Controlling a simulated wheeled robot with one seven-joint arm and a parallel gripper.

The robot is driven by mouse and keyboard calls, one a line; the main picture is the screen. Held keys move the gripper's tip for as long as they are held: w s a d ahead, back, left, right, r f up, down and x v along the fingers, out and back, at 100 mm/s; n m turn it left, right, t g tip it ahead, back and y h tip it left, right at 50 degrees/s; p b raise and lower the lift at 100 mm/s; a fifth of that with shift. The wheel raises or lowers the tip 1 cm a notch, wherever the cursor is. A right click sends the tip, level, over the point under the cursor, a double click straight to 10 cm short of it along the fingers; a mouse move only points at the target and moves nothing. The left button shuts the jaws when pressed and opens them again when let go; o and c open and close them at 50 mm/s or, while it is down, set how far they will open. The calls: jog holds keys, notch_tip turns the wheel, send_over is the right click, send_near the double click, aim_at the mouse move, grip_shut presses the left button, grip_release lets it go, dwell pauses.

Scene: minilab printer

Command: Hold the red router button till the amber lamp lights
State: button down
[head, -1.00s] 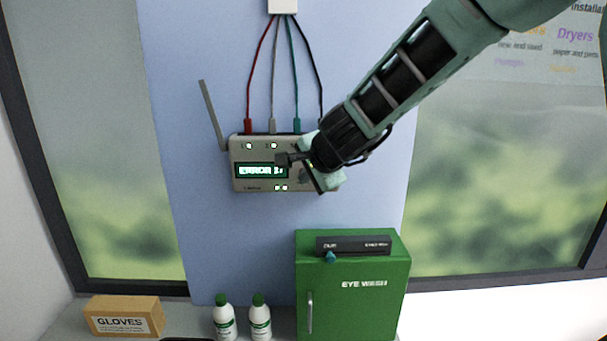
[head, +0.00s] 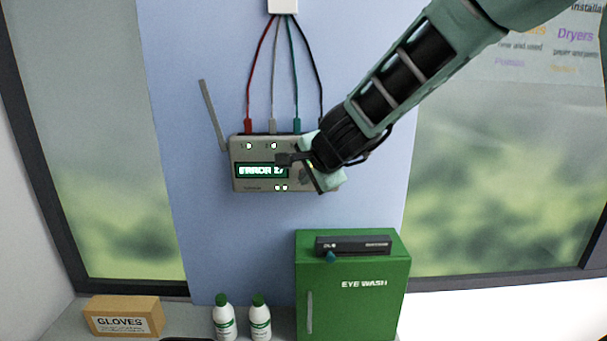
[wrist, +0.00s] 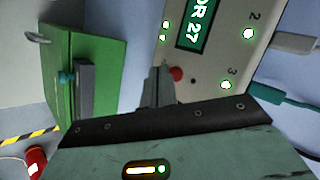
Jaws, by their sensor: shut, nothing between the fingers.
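The grey router (head: 240,182) hangs on the blue wall panel, with a lit display (head: 262,171) that reads like "ERROR 27". In the wrist view the red button (wrist: 175,73) shows on the router face, partly behind my finger tips. My gripper (wrist: 158,80) is shut and empty, its tips at the button. I cannot tell whether they press it or only stand close. In the head view my gripper (head: 284,160) covers the button. Lit lamps (wrist: 248,34) on the router look white-green; I see no clearly amber one on its visible face.
Several cables (head: 272,80) run from the router up to a white box (head: 283,5). An antenna (head: 212,112) stands at its left. Below are a green eye wash cabinet (head: 350,305), two bottles (head: 223,320) and a gloves box (head: 122,316).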

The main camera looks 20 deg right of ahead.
dwell(0.3)
jog(key=shift+w+d, duration=0.15)
jog(key=shift+w, duration=0.25)
jog(key=shift+w+d, duration=0.15)
jog(key=shift+w, duration=0.2)
dwell(0.6)
jog(key=shift+s, duration=0.1)
dwell(2.8)
jog(key=shift+s+a, duration=0.3)
jog(key=shift+s, duration=0.35)
jog(key=shift+s, duration=0.1)
jog(key=shift+s+a, duration=0.25)
jog(key=shift+s, duration=0.5)
jog(key=shift+s+a, duration=0.25)
jog(key=shift+s, duration=0.55)
jog(key=shift+s+a, duration=0.25)
jog(key=shift+s, duration=0.5)
